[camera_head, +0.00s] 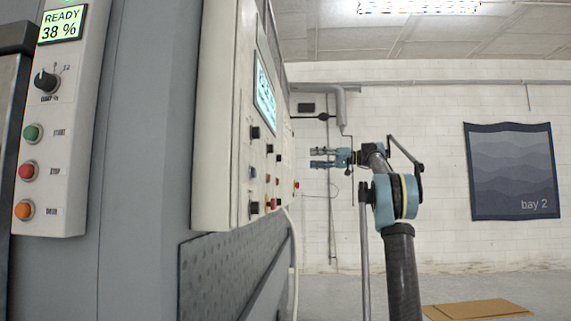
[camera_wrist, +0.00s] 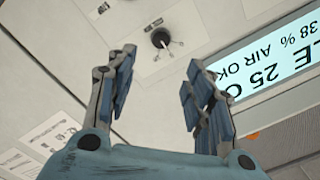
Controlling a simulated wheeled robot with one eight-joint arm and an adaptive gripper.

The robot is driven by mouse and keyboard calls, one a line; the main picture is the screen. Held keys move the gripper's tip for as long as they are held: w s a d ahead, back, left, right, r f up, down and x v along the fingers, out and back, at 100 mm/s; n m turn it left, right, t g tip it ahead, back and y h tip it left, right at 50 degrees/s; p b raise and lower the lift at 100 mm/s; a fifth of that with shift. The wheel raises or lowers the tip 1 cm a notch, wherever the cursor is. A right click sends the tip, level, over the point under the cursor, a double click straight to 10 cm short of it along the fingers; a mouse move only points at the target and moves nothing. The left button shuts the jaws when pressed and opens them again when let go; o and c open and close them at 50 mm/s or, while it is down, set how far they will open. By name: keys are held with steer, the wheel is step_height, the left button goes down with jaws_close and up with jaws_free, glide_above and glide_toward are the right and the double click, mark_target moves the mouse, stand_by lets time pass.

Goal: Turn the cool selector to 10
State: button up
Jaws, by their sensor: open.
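My gripper (camera_head: 321,158) is open and empty, to the right of the control panel (camera_head: 215,120), with its fingers pointing left towards the panel. In the wrist view, my gripper (camera_wrist: 160,64) has its two fingers spread apart. A black rotary knob (camera_wrist: 161,38) on a pale plate shows between and beyond the fingertips, apart from them. Its marks are too small to read, so I cannot tell whether it is the cool selector or where it points. In the head view the panel is seen nearly edge-on, with several small knobs, including a black one (camera_head: 254,132).
A lit display (camera_wrist: 270,65) on the panel, upside down in the wrist view, includes "25 C", "38 %" and "AIR OK". A nearer panel (camera_head: 65,130) at left has a black knob and green, red and orange buttons. Cardboard (camera_head: 475,309) lies on the floor at right.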

mark_target(279, 158)
steer(key=a, duration=1.4)
steer(key=shift+c, duration=0.4)
steer(key=c, duration=1)
